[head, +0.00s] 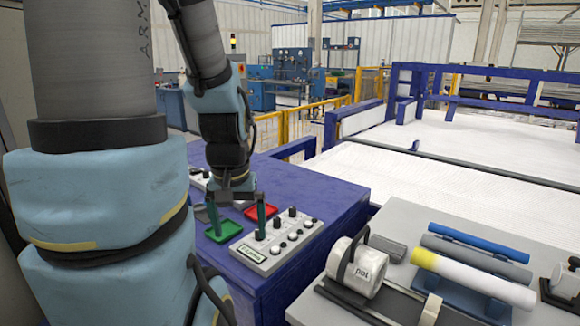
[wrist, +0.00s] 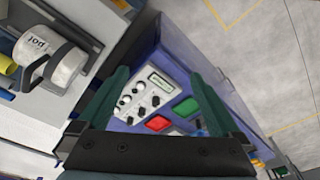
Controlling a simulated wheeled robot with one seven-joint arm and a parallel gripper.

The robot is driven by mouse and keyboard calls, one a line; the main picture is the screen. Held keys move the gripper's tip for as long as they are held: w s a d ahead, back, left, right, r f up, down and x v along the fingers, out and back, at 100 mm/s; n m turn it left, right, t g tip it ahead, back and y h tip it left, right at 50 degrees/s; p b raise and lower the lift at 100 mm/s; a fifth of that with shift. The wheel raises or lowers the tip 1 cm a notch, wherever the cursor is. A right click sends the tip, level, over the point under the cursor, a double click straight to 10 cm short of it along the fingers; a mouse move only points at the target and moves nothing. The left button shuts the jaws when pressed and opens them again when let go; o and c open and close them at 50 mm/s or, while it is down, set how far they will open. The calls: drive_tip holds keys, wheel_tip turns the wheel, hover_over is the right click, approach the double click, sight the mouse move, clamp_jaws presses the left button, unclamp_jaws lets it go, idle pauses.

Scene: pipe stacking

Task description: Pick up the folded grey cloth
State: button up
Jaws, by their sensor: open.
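My gripper (head: 238,222) is open and empty above the blue cabinet, its fingers pointing down over the control box and trays. In the wrist view, my gripper (wrist: 158,78) spans the control box. A small flat grey piece (head: 203,213) lies on the cabinet left of the green tray, partly hidden by a finger; it may be the folded cloth. Another dark grey flat piece (head: 387,247) lies on the grey table behind the white roll. I cannot tell for sure which is the cloth.
A white control box (head: 272,247) with knobs stands on the blue cabinet (head: 325,205), near a green tray (head: 221,231) and a red tray (head: 260,211).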

drive_tip(key=w+d+f+n+b, duration=0.3)
drive_tip(key=w+d+n+b, duration=0.15)
drive_tip(key=w+d, duration=0.7)
drive_tip(key=n+g+b, duration=0.2)
drive_tip(key=n+b, duration=0.4)
hover_over(391, 243)
drive_tip(key=s, duration=0.1)
drive_tip(key=f, duration=1.3)
drive_tip(key=shift+s+a, duration=0.15)
drive_tip(key=shift+a, duration=0.25)
drive_tip(key=shift+s+f+p, duration=0.15)
drive_tip(key=shift+f+p, duration=1.05)
drive_tip(key=shift+f, duration=1.7)
drive_tip(key=c, duration=1.2)
wheel_tip(391, 243, up, 10)
drive_tip(key=b, duration=0.2)
drive_tip(key=shift+b, duration=0.3)
drive_tip(key=shift+c, duration=0.2)
